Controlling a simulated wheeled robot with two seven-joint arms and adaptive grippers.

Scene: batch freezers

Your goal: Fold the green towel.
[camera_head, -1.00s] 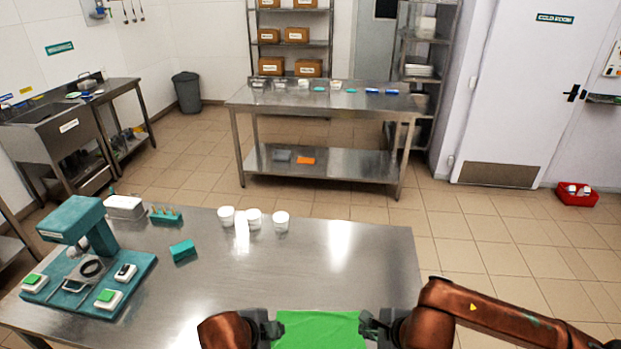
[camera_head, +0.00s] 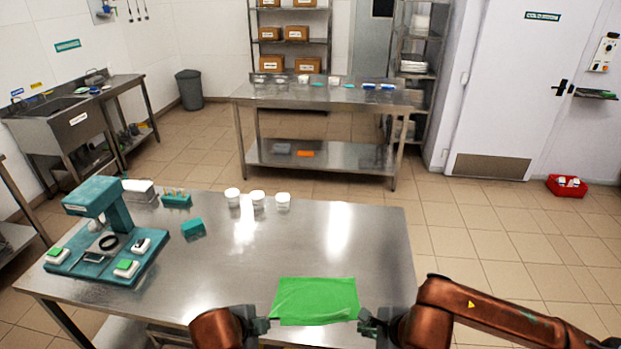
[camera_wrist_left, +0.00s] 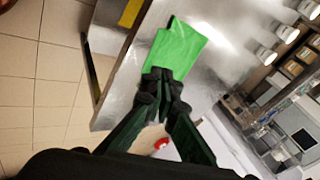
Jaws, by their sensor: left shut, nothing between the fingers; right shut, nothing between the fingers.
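The green towel (camera_head: 316,299) lies spread as a rough rectangle near the front edge of the steel table, with slight wrinkles on its surface. It also shows in the left wrist view (camera_wrist_left: 178,48). My left gripper (camera_head: 264,326) is shut and empty at the towel's front left corner. In the left wrist view its closed fingertips (camera_wrist_left: 161,73) appear at the towel's edge; I cannot tell whether they touch it. My right gripper (camera_head: 366,318) is shut and empty by the towel's front right corner.
The steel table (camera_head: 350,240) is clear beyond the towel. Three white tubs (camera_head: 258,200), a small teal block (camera_head: 193,229) and a teal machine (camera_head: 108,235) stand farther back and left. A second steel table (camera_head: 320,98) stands behind, across open floor.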

